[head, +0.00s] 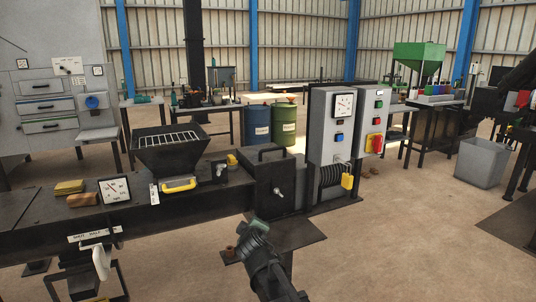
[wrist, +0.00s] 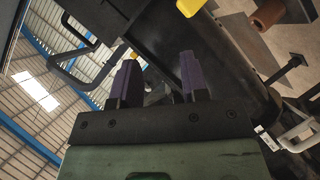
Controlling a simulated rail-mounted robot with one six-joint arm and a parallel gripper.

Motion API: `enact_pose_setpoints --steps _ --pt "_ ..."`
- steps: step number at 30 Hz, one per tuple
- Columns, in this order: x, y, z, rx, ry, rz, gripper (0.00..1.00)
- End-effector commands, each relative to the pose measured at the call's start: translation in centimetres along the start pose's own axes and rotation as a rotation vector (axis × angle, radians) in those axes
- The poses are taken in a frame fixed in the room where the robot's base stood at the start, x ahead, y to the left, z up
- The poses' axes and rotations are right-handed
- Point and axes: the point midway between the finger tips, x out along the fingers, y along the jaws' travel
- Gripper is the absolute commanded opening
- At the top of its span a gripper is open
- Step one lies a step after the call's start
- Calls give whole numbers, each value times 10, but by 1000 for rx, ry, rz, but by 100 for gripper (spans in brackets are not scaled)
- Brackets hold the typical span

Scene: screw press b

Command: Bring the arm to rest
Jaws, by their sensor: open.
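My gripper (wrist: 159,77) is open in the wrist view, with its two purple-grey fingers apart and nothing seen between them. The fingers cannot be made out there. The dark body of the press lies beyond the fingers in the wrist view, tilted. I cannot tell the exact gap between the fingers and the press.
A black hopper (head: 170,150) with a grate and a yellow handle (head: 179,185) are on the press bench. A grey bin (head: 482,162) is farther right. Open floor (head: 400,240) lies right of my arm.

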Motion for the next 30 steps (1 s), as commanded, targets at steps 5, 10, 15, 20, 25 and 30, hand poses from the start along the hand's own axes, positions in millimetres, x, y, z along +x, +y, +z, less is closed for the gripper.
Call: enact_pose_setpoints --steps 5,10,15,20,25,30 --pt "-72 -31 146 407 -570 -237 41" --pt "-160 -62 221 677 -958 -461 41" --pt "-238 -65 276 908 -1149 -598 41" --pt "-253 -5 260 940 -1164 -568 41" --pt "-274 46 226 937 -1163 -567 41" --pt "-292 91 197 935 -1162 -566 41"
